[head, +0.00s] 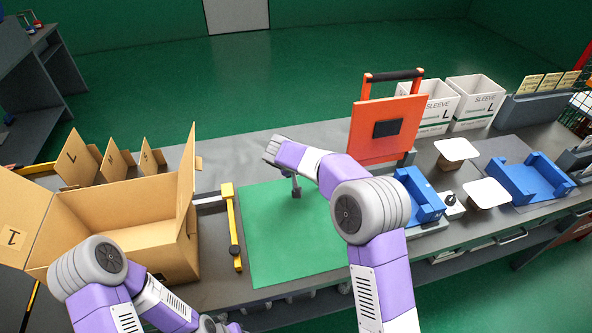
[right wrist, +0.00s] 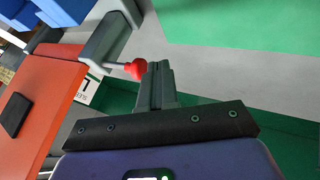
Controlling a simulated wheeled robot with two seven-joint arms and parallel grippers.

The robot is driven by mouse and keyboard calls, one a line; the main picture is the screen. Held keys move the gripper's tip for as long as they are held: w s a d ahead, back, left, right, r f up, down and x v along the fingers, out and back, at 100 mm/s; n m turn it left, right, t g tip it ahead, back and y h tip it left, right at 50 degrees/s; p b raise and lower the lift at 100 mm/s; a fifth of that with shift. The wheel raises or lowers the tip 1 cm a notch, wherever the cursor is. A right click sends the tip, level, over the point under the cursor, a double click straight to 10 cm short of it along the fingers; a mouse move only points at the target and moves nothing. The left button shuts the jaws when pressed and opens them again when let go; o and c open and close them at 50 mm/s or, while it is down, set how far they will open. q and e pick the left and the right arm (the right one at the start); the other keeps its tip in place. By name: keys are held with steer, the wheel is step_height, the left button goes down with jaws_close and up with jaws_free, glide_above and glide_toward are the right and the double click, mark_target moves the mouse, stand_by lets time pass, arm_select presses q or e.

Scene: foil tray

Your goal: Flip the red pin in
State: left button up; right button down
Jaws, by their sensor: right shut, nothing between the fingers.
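The red pin (right wrist: 135,69) shows in the right wrist view as a red knob on a thin grey stem, which sticks out from a grey bracket (right wrist: 105,40) beside the orange panel (right wrist: 45,100). My right gripper (right wrist: 157,68) is shut and empty, its fingertips close beside the red knob; whether they touch it I cannot tell. In the head view the right gripper (head: 296,193) points down over the green mat (head: 290,250), and the orange panel (head: 385,140) stands upright with a black handle on top. The red pin is not visible there. My left gripper is out of view below the lower left.
An open cardboard box (head: 125,225) stands at left, beside a yellow bar (head: 232,225). Blue holders (head: 530,178) and white pads (head: 457,149) lie at right, with white sleeve cartons (head: 475,102) behind. The front of the green mat is clear.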

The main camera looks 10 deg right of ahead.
steer(key=shift+d, duration=0.5)
steer(key=d, duration=0.3)
steer(key=shift+w+d+b, duration=0.1)
steer(key=shift+d+b, duration=0.2)
steer(key=shift+b, duration=0.1)
steer(key=s+a+r, duration=0.4)
steer(key=a+r, duration=0.4)
steer(key=shift+s+a, duration=0.3)
steer(key=shift+s, duration=0.05)
